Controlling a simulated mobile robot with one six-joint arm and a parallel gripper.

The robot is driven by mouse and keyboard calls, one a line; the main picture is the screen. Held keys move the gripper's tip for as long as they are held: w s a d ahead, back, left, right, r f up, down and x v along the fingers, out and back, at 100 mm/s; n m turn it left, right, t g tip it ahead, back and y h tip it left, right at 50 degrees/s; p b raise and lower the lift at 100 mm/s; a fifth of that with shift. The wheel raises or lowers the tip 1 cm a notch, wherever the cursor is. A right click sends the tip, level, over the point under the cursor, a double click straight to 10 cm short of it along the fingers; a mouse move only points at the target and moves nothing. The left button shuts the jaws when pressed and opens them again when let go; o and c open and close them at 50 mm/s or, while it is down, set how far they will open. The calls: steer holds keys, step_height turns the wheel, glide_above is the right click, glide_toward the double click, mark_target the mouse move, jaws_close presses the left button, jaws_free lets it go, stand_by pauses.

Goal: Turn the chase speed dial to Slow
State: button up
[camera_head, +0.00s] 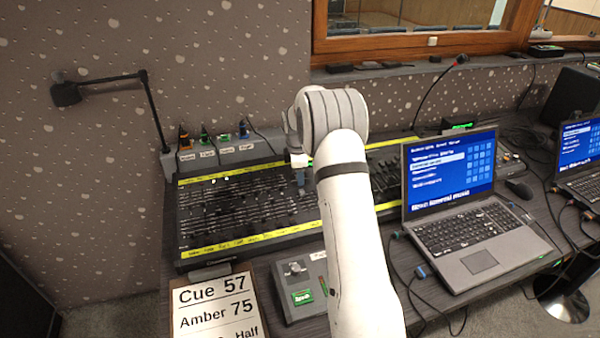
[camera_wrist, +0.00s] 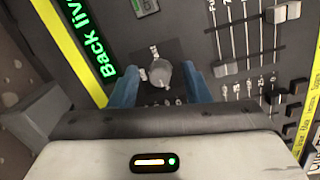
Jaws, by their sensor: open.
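In the wrist view a grey dial (camera_wrist: 160,73) sits on a small dark plate with tiny white markings, too blurred to read. It appears to be the chase speed dial, though no readable name confirms this. My gripper (camera_wrist: 161,82) is open, with one blue finger on each side of the dial. I cannot tell whether either finger touches it. In the head view my gripper (camera_head: 300,178) is over the fader console (camera_head: 240,246), largely hidden by my arm. The dial is hidden there. Its setting cannot be read.
A green-lit "Back live" display (camera_wrist: 92,42) lies left of the dial; fader caps (camera_wrist: 282,13) stand to its right. A laptop (camera_head: 450,190) is right of my arm. A small control box (camera_head: 297,285) and a cue board (camera_head: 216,305) are in front. A lamp (camera_head: 67,93) stands behind left.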

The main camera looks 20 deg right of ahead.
step_height(320, 180, up, 8)
steer(key=shift+s+a+f, duration=0.15)
steer(key=shift+s+a, duration=0.2)
steer(key=shift+s, duration=0.1)
steer(key=s+a+r+m, duration=0.35)
steer(key=s+r, duration=0.25)
steer(key=s, duration=0.4)
steer(key=s+a+r+m, duration=0.3)
steer(key=s+r+m, duration=0.15)
steer(key=s, duration=0.45)
steer(key=s+a+m, duration=0.1)
steer(key=s+m, duration=0.2)
steer(key=s, duration=0.7)
steer(key=s+a+f+m+t+y+p, duration=0.1)
steer(key=s+m, duration=0.3)
steer(key=s, duration=0.7)
steer(key=shift+s+a, duration=0.3)
steer(key=shift+a, duration=0.4)
